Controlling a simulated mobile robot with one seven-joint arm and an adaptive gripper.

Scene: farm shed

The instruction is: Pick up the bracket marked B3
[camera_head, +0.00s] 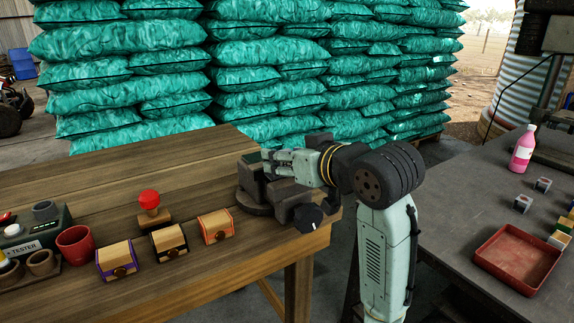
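I cannot make out a bracket marked B3, and no B3 label is readable in this view. Small grey-and-white pieces (522,203) lie on the dark table at the right, too small to identify. My gripper (272,164) is over the right end of the wooden table, pointing left. It is close to a dark vise-like fixture (255,190), partly in front of it; I cannot tell whether they touch. The finger opening is too small and overlapped to judge.
On the wooden table (110,185) stand three small chests (168,241), a red-topped wooden stand (149,203), a red cup (75,246) and a tester (35,232). The dark table (455,205) holds a red tray (517,257) and pink bottle (523,150). Stacked teal sacks (270,85) stand behind.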

